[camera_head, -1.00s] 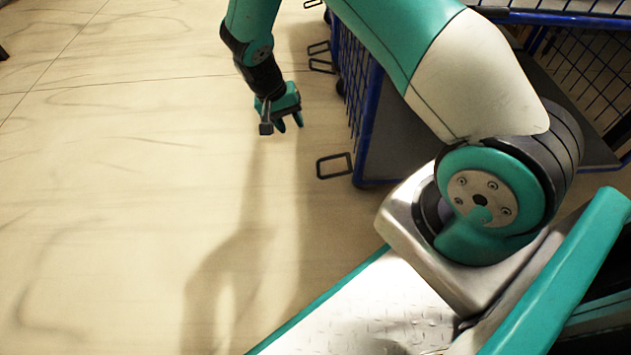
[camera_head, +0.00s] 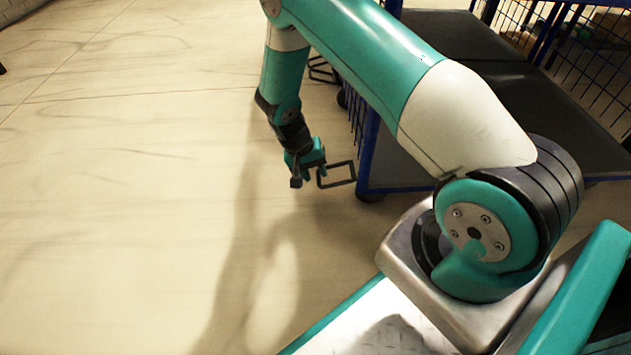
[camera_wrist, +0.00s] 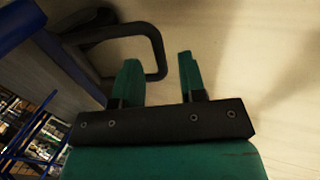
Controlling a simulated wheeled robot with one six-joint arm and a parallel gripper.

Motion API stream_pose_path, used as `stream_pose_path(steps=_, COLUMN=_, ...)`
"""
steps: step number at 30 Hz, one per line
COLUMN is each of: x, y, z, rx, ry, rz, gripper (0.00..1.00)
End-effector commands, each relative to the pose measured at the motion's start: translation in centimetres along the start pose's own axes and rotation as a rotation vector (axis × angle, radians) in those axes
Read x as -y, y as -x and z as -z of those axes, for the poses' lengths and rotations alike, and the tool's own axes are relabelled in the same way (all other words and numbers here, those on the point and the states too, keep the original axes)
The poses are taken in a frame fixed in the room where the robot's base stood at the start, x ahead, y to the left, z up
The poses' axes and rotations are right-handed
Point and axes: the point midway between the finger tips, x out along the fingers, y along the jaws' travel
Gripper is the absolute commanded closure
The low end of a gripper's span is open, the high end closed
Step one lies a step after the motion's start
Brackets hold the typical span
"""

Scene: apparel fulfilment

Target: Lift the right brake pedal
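The brake pedal nearest me is a black rectangular loop (camera_head: 340,184) that sticks out low from the near corner of the blue cart (camera_head: 368,150). In the wrist view the pedal loop (camera_wrist: 160,52) shows close up, its rounded outer end lying between my fingers in the picture. My gripper (camera_head: 308,178) is beside the pedal's outer end in the head view. The fingers (camera_wrist: 158,60) are apart and empty; the left one covers part of the loop. I cannot tell whether they touch it or how far apart in height they are.
Another black pedal loop (camera_head: 320,70) sticks out farther along the cart, partly behind my arm. A cart wheel (camera_head: 370,196) shows under the near corner. The cart has dark shelves (camera_head: 560,110) and blue mesh. The pale floor (camera_head: 130,200) on the left is clear.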

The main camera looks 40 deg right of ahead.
Motion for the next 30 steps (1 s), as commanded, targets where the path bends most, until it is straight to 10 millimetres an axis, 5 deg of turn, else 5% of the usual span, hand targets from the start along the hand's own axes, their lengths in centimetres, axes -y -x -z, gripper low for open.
stream_pose_path(steps=13, x=-0.04, y=-1.32, z=-0.01, rx=0.000, ry=0.001, rz=0.000, gripper=0.62)
stream_pose_path(steps=19, x=-0.03, y=-1.32, z=-0.01, rx=0.000, ry=0.001, rz=0.000, gripper=1.00)
stream_pose_path(steps=30, x=-0.12, y=-0.63, z=-0.07, rx=-0.001, ry=0.002, rz=0.029, gripper=1.00)
